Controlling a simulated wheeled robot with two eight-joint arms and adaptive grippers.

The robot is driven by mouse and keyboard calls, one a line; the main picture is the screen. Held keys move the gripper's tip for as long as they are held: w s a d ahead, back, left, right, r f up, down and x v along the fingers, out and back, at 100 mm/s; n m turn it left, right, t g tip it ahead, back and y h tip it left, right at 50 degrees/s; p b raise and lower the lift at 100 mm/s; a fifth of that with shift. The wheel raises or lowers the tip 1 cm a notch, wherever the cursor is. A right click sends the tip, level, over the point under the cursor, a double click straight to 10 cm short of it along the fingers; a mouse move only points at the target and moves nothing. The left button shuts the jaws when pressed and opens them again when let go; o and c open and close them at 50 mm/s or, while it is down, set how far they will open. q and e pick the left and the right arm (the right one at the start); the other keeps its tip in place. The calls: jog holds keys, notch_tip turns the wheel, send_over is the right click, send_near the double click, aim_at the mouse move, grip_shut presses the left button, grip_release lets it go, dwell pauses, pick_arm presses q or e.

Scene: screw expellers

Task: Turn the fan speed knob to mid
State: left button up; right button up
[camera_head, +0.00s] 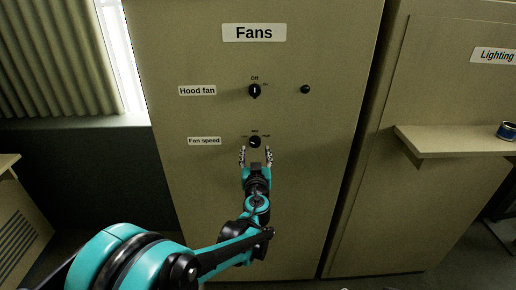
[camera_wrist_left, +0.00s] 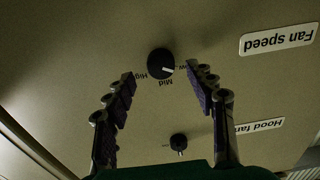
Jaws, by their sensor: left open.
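The fan speed knob (camera_head: 255,142) is a small black dial on the beige Fans panel, right of its "Fan speed" label (camera_head: 204,141). It also shows in the left wrist view (camera_wrist_left: 160,63), where Low, Mid and High are printed around it. Its white pointer mark points toward Low, away from Mid. My left gripper (camera_head: 255,153) is open, its two fingers just below the knob in the head view. In the left wrist view the gripper (camera_wrist_left: 162,76) has its fingertips on either side of the knob, apart from it. My right gripper is not in view.
The black hood fan knob (camera_head: 254,90) sits above, its pointer upright toward Off. A small black round part (camera_head: 305,89) is to its right. A lighting panel with a shelf (camera_head: 460,139) and a small dark tin (camera_head: 507,131) stand at the right.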

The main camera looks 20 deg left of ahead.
aim_at(255, 145)
pick_arm(q)
jog(key=shift+b+x, duration=0.3)
jog(key=shift+x, duration=1.55)
jog(key=c, duration=1.1)
jog(key=shift+c, duration=0.2)
jog(key=shift+s+m, duration=0.1)
jog(key=shift+m, duration=0.2)
jog(key=m, duration=0.5)
jog(key=shift+p, duration=0.3)
jog(key=m, duration=0.6)
jog(key=shift+a, duration=0.1)
jog(key=o, duration=1.1)
